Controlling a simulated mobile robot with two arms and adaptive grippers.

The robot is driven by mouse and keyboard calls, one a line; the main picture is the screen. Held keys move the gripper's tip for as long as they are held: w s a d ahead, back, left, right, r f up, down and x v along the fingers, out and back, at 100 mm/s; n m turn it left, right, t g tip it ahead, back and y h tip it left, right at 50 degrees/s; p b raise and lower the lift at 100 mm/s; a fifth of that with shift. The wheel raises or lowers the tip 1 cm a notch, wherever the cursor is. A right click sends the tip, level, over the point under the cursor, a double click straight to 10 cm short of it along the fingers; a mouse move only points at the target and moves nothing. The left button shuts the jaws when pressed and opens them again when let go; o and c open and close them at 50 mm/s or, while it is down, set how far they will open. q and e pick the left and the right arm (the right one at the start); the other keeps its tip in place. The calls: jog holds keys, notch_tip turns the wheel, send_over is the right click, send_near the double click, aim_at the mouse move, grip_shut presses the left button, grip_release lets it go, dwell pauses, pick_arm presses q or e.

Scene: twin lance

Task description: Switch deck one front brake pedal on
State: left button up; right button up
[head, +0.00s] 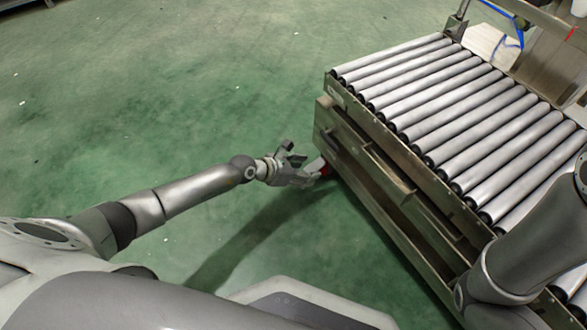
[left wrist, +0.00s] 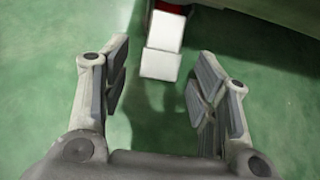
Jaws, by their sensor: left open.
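The brake pedal appears as a small white-and-red piece (head: 316,165) low at the near-left corner of the roller deck (head: 420,212). In the left wrist view the white pedal (left wrist: 162,48) shows as two stacked white faces, with red at its top edge by the deck's side. My left gripper (head: 302,166) is open and empty, just left of the pedal. In the left wrist view its two fingers stand wide apart, one on each side of the pedal's line, with gaps on both sides. No contact is visible. My right gripper is out of view.
The deck's metal side frame (head: 375,175) runs from the pedal toward the bottom right. My right arm covers part of the rollers at the lower right. A post with a blue strap (head: 520,30) stands at the top right. The green floor (head: 170,100) on the left is clear.

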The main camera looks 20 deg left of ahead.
pick_arm(q)
jog(key=v, duration=1.1)
jog(key=shift+s+a+r, duration=0.15)
jog(key=shift+a+r, duration=0.05)
jog(key=shift+r, duration=0.05)
